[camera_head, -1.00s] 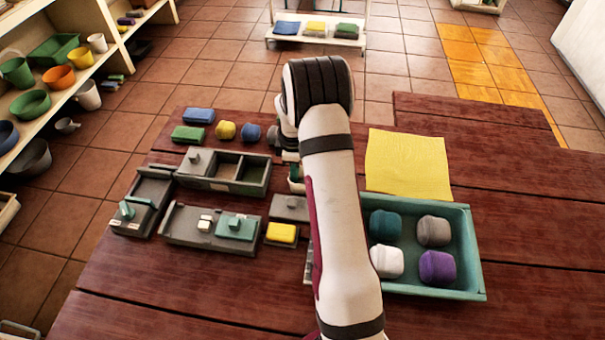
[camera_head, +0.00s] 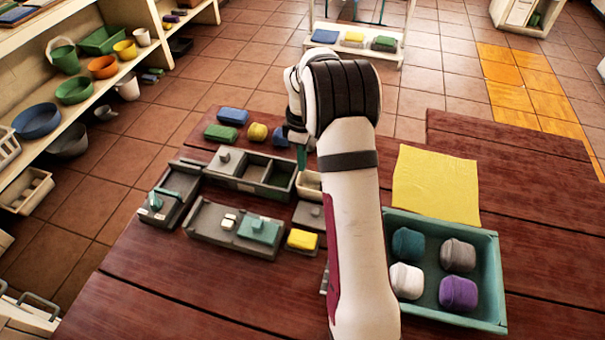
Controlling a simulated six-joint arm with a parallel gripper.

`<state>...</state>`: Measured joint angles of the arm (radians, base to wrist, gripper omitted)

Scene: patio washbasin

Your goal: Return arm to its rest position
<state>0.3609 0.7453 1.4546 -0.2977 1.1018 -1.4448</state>
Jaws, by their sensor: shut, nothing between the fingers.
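My white arm with dark bands rises over the wooden table (camera_head: 200,320) and bends at a black ribbed joint. My gripper (camera_head: 300,150) points down at the far end of the arm, left of that joint. Its jaws are small and partly hidden, and they look shut and empty. A narrow teal piece shows at the gripper's lower end, above a small pale container (camera_head: 309,184). I cannot tell whether this piece belongs to the gripper.
Grey trays and blocks (camera_head: 262,172) stand left of my arm, with a yellow block (camera_head: 302,240) close by. A teal tray (camera_head: 490,325) with several rounded blocks and a yellow cloth (camera_head: 436,185) lie on the right. Shelves with bowls (camera_head: 37,120) stand at the left.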

